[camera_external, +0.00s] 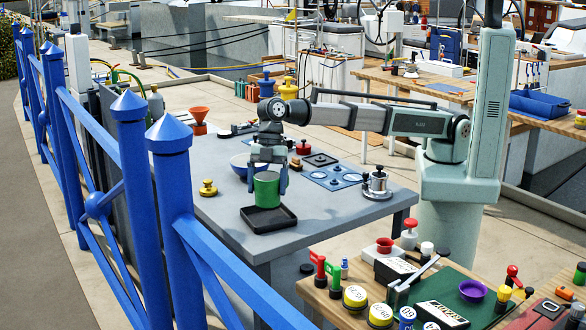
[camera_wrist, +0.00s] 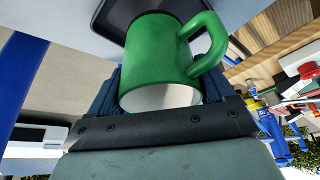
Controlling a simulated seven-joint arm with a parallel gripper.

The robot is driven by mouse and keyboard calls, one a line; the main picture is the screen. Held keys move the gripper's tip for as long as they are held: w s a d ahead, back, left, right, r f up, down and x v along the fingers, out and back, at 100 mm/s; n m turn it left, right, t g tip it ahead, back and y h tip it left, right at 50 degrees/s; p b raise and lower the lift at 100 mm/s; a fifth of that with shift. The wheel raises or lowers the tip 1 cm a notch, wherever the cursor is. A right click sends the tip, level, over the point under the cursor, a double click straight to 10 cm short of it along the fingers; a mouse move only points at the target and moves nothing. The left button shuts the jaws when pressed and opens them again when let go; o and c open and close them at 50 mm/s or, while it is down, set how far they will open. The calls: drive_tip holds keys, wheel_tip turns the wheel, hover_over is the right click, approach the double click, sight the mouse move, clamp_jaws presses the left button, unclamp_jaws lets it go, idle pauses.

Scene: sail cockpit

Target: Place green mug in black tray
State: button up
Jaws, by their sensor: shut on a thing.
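The green mug (camera_external: 266,190) is upright over the back part of the black tray (camera_external: 270,220) on the grey table. My gripper (camera_external: 267,180) is shut on the mug, with a finger on each side. In the wrist view the green mug (camera_wrist: 160,60) fills the middle, with its handle to the upper right and its white inside showing. The black tray (camera_wrist: 118,14) shows behind it in that view. I cannot tell whether the mug's base touches the tray.
A blue bowl (camera_external: 240,165) is just behind my gripper. A yellow knob-like piece (camera_external: 208,188) stands left of the tray. A blue panel with round pads (camera_external: 333,178) and a silver pot-like piece (camera_external: 377,185) are to the right. A blue railing (camera_external: 172,200) runs along the left.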

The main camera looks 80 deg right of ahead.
sight(267, 198)
drive_tip(key=shift+f, duration=2.1)
drive_tip(key=shift+f, duration=0.15)
drive_tip(key=o, duration=1)
drive_tip(key=v, duration=1.2)
drive_tip(key=shift+w, duration=0.1)
